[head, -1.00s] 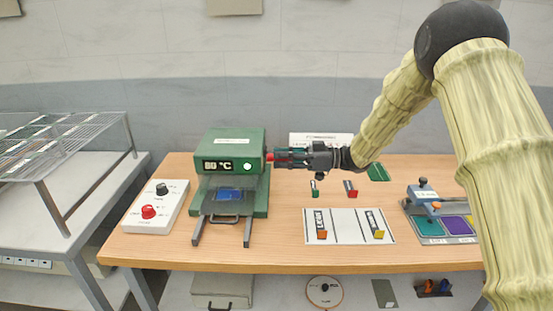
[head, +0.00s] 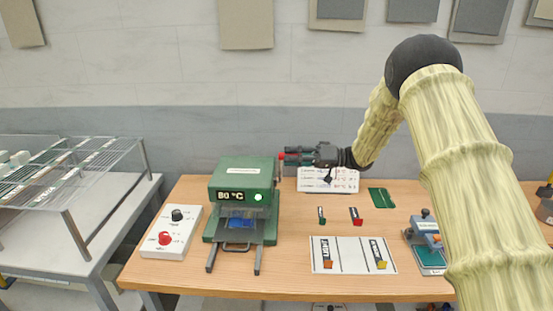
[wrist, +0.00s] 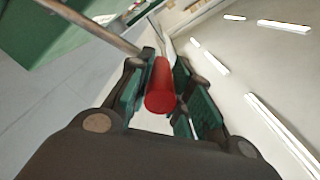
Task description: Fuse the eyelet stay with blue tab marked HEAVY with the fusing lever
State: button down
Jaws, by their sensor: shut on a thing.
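The green fusing press (head: 241,178) stands on the wooden table, its display reading 80 °C and a green light lit. A blue piece (head: 240,221) lies inside it under the head; its marking is unreadable. My gripper (head: 288,156) is at the right side of the press, level with its top. It is shut on the red knob of the fusing lever (head: 281,157). In the wrist view the red knob (wrist: 160,92) sits between the two finger pads, with part of the lever's rod hidden.
A white control box (head: 171,232) with red and black knobs is left of the press. A white mat (head: 352,262) holds orange- and yellow-tabbed pieces. Green and red pieces (head: 356,216) lie behind it. A wire rack (head: 70,170) stands on the left. A blue-topped fixture (head: 425,228) is at right.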

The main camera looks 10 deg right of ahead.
jog(key=shift+w+d+r, duration=0.15)
jog(key=shift+w+r, duration=0.25)
jog(key=shift+w, duration=0.15)
jog(key=c, duration=1.3)
grip_release()
jog(key=shift+w, duration=0.1)
jog(key=shift+o, duration=0.2)
jog(key=shift+f, duration=0.1)
jog(key=shift+d, duration=0.1)
jog(key=shift+d, duration=0.25)
jog(key=v, duration=1.1)
jog(key=shift+d, duration=0.2)
